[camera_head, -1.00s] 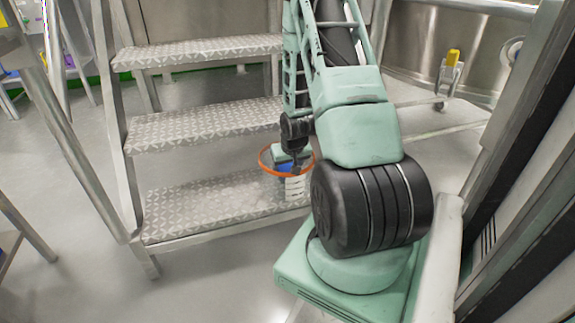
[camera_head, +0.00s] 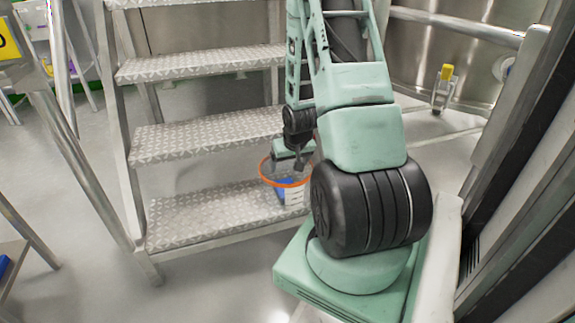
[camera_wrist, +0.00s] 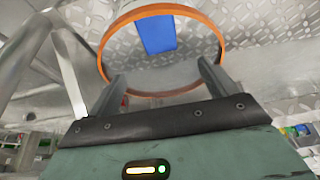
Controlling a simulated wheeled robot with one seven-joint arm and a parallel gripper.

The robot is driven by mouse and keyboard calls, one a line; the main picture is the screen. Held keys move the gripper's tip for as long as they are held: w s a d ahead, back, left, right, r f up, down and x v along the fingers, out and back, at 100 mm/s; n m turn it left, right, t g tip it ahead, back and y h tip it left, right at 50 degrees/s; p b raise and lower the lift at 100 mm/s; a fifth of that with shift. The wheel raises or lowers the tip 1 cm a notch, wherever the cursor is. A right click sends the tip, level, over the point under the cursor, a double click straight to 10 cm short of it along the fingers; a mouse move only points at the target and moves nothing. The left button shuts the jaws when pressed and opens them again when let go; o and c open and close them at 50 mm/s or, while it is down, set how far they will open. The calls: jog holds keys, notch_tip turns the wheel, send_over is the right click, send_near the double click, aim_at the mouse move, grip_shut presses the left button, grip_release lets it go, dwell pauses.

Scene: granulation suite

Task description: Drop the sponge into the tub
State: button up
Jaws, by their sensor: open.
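The tub (camera_head: 268,180) is a clear round container with an orange rim, standing on the lowest visible metal step. The sponge (camera_head: 287,189) is a blue block inside the tub, below the rim. In the wrist view the sponge (camera_wrist: 157,34) shows through the orange ring of the tub (camera_wrist: 160,11), apart from my fingers. My gripper (camera_wrist: 160,72) is open and empty, its two fingers pointing toward the tub's mouth. In the head view my gripper (camera_head: 290,154) is just above the tub, and part of it is hidden by my arm.
Metal stairs with patterned treads (camera_head: 205,135) fill the left and middle, with a slanted metal rail beside them. A yellow-topped fitting (camera_head: 445,85) is by the steel vessel at the back right.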

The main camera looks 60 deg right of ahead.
jog(key=p+v, duration=0.2)
jog(key=v, duration=0.3)
jog(key=shift+r, duration=0.1)
jog(key=w+a+r+n+g+y, duration=0.1)
jog(key=w+a+r+n+y, duration=0.25)
jog(key=a, duration=1.05)
jog(key=w+a+r+n, duration=0.35)
jog(key=a+r, duration=0.25)
jog(key=a, duration=0.9)
jog(key=s+a+r+n+g, duration=0.1)
jog(key=s+a+r+n, duration=0.2)
jog(key=s+a, duration=0.5)
jog(key=s+a+r+n+g, duration=0.1)
jog(key=s+a+r+n, duration=0.2)
jog(key=s+a, duration=0.6)
jog(key=a+n, duration=0.1)
jog(key=n, duration=0.1)
jog(key=shift+a+r+n+g, duration=0.2)
jog(key=shift+a+n+g, duration=0.05)
jog(key=shift+n+g, duration=0.05)
